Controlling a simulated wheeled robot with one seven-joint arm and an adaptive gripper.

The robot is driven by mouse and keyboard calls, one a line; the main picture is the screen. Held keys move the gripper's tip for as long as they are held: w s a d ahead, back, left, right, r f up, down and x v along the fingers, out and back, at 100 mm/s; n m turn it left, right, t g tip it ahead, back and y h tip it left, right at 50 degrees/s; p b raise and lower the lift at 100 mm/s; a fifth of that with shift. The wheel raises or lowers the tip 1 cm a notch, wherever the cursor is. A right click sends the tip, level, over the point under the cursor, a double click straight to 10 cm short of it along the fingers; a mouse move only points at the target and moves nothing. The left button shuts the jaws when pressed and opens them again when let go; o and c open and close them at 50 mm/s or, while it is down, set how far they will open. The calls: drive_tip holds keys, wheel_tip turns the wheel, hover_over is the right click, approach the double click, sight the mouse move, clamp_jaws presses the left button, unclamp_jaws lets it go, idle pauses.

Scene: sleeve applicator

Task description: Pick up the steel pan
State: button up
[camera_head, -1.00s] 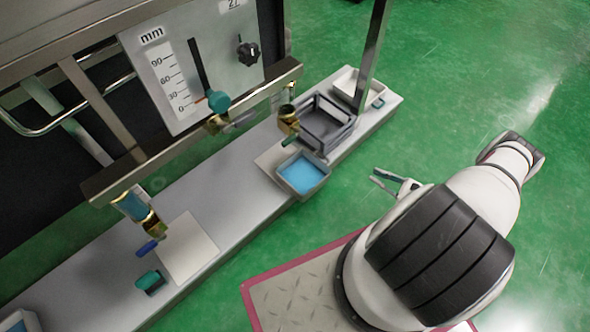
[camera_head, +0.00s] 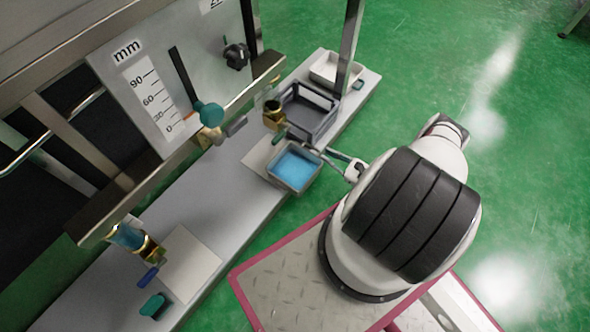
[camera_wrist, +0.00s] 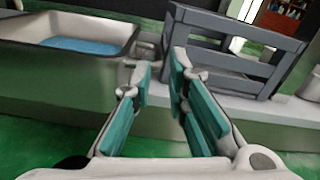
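The steel pan (camera_head: 270,176) is a shallow, light-rimmed rectangular pan with blue contents. It rests on a pale sheet near the bench's front edge. In the wrist view the pan (camera_wrist: 135,40) is at the upper left. My gripper (camera_head: 310,150) is at the pan's right end, beside its rim. In the wrist view my gripper (camera_wrist: 162,68) is open, with teal pads and nothing between them. Its fingers point at the gap between the pan and the grey crate (camera_wrist: 225,75). I cannot tell whether a finger touches the pan.
The grey slatted crate (camera_head: 322,127) stands just beyond the pan, close to my gripper. A white tray (camera_head: 352,83) and a metal post (camera_head: 349,45) are further back.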

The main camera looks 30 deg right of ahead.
sight(317, 150)
drive_tip(key=x, duration=0.1)
drive_tip(key=b+x, duration=0.1)
drive_tip(key=x, duration=0.3)
drive_tip(key=shift+w+a+f+b, duration=0.1)
drive_tip(key=shift+f+b, duration=0.2)
drive_tip(key=shift+b, duration=0.05)
drive_tip(key=shift+c, duration=0.2)
clamp_jaws()
drive_tip(key=shift+r, duration=0.2)
